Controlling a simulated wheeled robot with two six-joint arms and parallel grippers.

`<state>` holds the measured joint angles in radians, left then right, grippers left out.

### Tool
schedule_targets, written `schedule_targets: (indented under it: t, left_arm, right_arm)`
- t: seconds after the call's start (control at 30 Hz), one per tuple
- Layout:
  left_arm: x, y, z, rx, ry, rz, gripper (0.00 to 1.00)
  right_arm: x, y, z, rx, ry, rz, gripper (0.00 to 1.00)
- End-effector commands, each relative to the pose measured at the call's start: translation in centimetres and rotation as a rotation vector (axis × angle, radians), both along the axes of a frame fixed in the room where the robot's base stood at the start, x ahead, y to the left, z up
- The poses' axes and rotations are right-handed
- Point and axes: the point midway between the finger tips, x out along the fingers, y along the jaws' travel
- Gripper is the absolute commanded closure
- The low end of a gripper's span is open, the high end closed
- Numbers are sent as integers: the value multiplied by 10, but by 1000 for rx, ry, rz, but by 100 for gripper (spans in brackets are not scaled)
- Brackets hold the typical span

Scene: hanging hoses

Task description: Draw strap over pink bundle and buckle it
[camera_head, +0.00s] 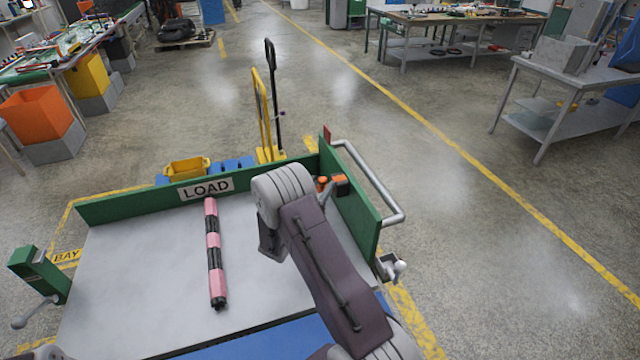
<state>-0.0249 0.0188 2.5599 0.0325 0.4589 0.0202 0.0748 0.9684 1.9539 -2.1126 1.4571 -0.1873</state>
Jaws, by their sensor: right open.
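The pink bundle (213,240) is a long roll with pink and black bands. It lies lengthwise on the grey bed of the load platform (130,275), left of my right arm. My right gripper (270,243) hangs below the bent wrist, to the right of the bundle and apart from it; it is open, and its fingertips are mostly hidden by my arm. A small orange and black piece (339,184) sits at the right green wall, partly behind my wrist; I cannot tell whether it is the buckle. No strap shows clearly. My left gripper is not in view.
Green walls (358,205) edge the bed at the back and right, with a LOAD sign (206,188). A green post with a lever (38,273) stands at the left; a grey handrail (370,180) runs along the right. The bed left of the bundle is clear.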

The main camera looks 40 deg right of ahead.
Motion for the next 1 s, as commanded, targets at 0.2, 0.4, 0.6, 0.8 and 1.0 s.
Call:
schedule_targets:
  t: [0.2, 0.4, 0.6, 0.8, 1.0]
  left_arm:
    - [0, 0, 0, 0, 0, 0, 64]
    - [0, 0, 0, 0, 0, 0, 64]
    - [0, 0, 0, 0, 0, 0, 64]
    - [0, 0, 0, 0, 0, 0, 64]
    - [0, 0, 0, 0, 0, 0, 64]
  right_arm:
    - [2, -3, -1, 0, 1, 1, 53]
    - [2, -3, 0, 1, 0, 1, 89]
    - [1, -3, 0, 1, 0, 0, 100]
    - [1, -3, 0, 0, 0, 0, 100]
    - [2, -3, 0, 0, 0, 0, 100]
